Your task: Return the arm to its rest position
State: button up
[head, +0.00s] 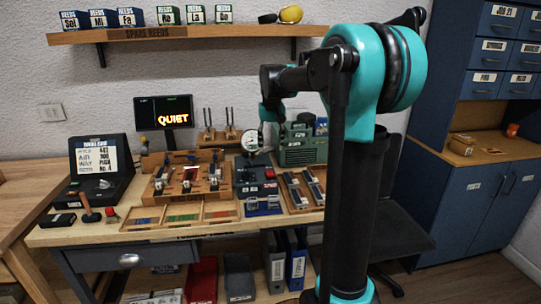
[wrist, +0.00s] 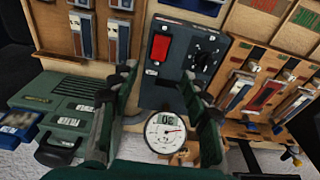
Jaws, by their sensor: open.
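My arm reaches out to the left over the workbench (head: 75,236) in the head view. My gripper (wrist: 159,80) is open in the wrist view, its two dark fingers apart with nothing between the tips. A round white dial gauge (wrist: 165,132) shows between the fingers, nearer the palm; it also shows in the head view (head: 252,140). Past the fingertips is a dark box with a red switch (wrist: 159,47) and a black knob. A green case (wrist: 55,112) lies to the left of the fingers. In the head view the fingers are too small to make out.
On the bench stand a wooden rack of parts (head: 190,180), a bin-like tray with coloured strips (head: 183,217), a lit QUIET screen (head: 164,112) and a dark box with a display (head: 99,165). A shelf (head: 180,34) hangs above. A blue cabinet (head: 450,205) stands right.

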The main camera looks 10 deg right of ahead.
jog(key=shift+s+r, duration=0.1)
jog(key=shift+r, duration=0.5)
jog(key=s+d+f+t, duration=0.1)
jog(key=s+d+f, duration=0.1)
jog(key=s+f, duration=1)
jog(key=s+d+f+t, duration=0.1)
jog(key=s+d+f, duration=0.1)
jog(key=s+f, duration=1)
jog(key=s, duration=0.5)
jog(key=shift+t, duration=0.3)
